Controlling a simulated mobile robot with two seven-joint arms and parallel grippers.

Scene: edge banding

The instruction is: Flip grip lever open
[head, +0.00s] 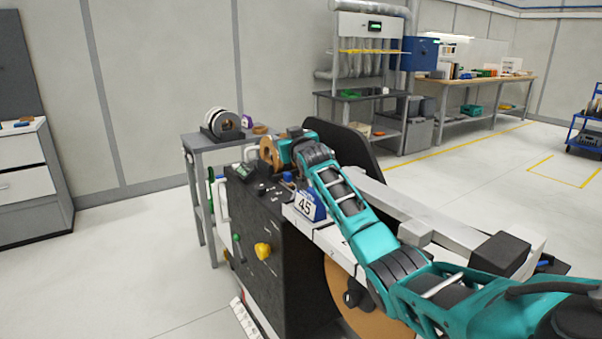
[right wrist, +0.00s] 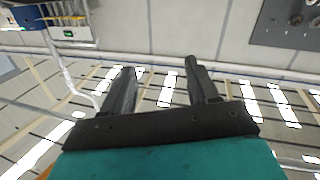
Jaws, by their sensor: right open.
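The black edge banding machine (head: 290,255) stands in the middle of the head view, with a light worktop along its upper side. I cannot clearly make out a grip lever; small dark and blue parts (head: 287,176) sit on the panel by the arm's end. My right gripper (head: 295,133) is over the far left end of the machine, beside a brown roll (head: 270,152). In the right wrist view, its two dark fingers (right wrist: 160,68) are apart with nothing between them. Whether it touches the machine is hidden. My left gripper is not in view.
A grey side table (head: 205,140) behind the machine holds dark and white rolls (head: 216,122). A blue "45" sign (head: 311,206) stands close under my right arm. A yellow knob (head: 263,250) is on the machine's side. The floor at left is clear.

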